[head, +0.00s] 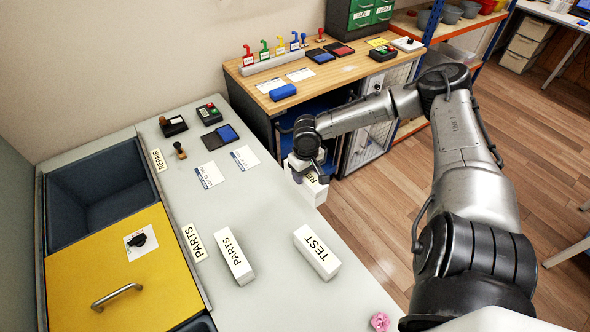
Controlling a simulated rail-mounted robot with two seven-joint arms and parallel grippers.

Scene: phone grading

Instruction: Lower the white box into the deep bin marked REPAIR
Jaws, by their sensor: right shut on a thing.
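A white box (312,191) with a partly hidden label, of which "RE" seems legible, is in the jaws of my right gripper (303,170). The gripper is shut on its upper part, and the box hangs near the right edge of the grey counter. The deep dark-blue bin (88,238) is open at the far left. The REPAIR label (159,160) lies on the counter beside its right edge. The gripper and box are well to the right of the bin, across the counter. My left gripper is not in view.
A yellow lid (160,285) with a handle covers the area in front of the bin. White boxes marked PARTS (234,256) and TEST (317,252) stand on the counter. Cards, a stamp (180,150) and small devices lie behind. A wooden bench (335,73) stands beyond.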

